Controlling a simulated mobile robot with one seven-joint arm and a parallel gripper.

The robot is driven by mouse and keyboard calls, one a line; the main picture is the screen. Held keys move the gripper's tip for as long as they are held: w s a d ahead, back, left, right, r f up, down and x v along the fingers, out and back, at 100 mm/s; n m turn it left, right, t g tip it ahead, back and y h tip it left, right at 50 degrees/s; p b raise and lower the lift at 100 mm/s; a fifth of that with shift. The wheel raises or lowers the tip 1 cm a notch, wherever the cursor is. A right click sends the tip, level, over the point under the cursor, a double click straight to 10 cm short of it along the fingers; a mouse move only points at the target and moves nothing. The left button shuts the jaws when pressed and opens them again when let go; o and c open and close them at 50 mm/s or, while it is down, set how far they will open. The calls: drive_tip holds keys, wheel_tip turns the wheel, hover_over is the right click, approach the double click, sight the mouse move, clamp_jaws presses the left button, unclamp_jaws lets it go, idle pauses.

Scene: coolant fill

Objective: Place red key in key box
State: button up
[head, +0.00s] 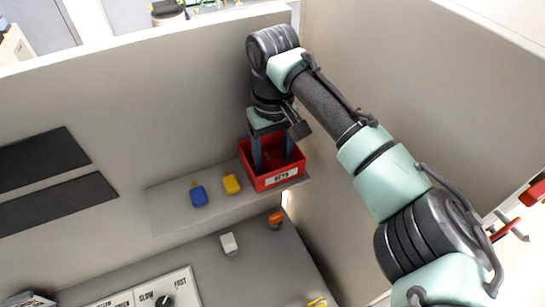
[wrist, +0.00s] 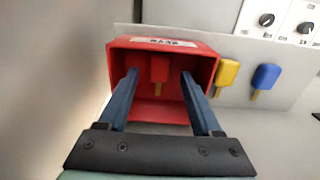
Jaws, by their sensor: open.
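The key box (head: 262,182) is a red open-topped bin with a white label, standing at the right end of the grey shelf; it also shows in the wrist view (wrist: 207,58). My gripper (head: 272,165) is above and partly inside the box, with its blue fingers reaching in. In the wrist view my gripper (wrist: 160,80) has its fingers spread apart. The red key (wrist: 159,70) shows inside the box between the fingers, with clear gaps to both of them. The red key is hidden in the head view.
A yellow key (head: 231,184) and a blue key (head: 198,194) lie on the shelf left of the box. Grey walls (head: 390,90) stand close behind and right of the box.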

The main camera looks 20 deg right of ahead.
sight(273, 163)
wheel_tip(273, 163, up, 11)
drive_tip(key=b, duration=0.2)
drive_tip(key=shift+b, duration=0.3)
